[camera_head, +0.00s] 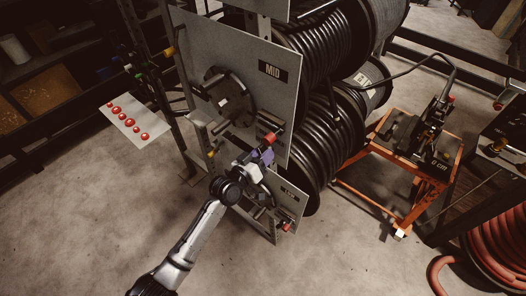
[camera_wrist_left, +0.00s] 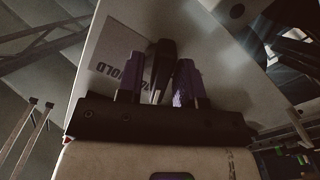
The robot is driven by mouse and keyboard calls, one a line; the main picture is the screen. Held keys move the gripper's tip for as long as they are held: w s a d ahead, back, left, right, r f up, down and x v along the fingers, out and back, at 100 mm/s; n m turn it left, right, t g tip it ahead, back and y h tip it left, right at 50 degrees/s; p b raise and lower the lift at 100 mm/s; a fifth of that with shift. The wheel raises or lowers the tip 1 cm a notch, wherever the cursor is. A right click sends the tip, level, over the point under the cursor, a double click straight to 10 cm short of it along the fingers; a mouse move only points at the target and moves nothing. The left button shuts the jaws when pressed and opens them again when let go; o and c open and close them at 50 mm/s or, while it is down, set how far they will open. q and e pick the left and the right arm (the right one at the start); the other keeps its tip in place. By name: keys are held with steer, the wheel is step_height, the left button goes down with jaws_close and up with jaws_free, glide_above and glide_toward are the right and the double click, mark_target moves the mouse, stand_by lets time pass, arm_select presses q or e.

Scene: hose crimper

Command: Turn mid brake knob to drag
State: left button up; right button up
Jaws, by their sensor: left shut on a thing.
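The panel marked MID (camera_head: 202,38) stands in front of the middle hose reel in the head view. My left gripper (camera_head: 262,157) is at this panel's lower edge. In the wrist view my left gripper (camera_wrist_left: 158,85) is shut on a dark, bar-shaped knob (camera_wrist_left: 161,60), one finger on each side. A label with the word HOLD (camera_wrist_left: 122,68) lies beside the knob, partly hidden by a finger. In the head view the gripper hides most of the knob, and a red part (camera_head: 270,138) shows just above it. The knob's exact setting cannot be told. My right gripper is not in view.
A round hub with a crank (camera_head: 229,96) sticks out of the panel above my gripper. A lower panel (camera_head: 291,199) with a red-ended part is close below. An orange cart (camera_head: 386,199) stands right of the black hose reels (camera_head: 318,52). Floor at lower left is clear.

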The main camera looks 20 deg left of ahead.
arm_select(q)
steer(key=shift+n, duration=0.4)
stand_by(0.3)
steer(key=o, duration=0.6)
steer(key=p+v, duration=0.1)
steer(key=v, duration=1.3)
steer(key=shift+p, duration=0.3)
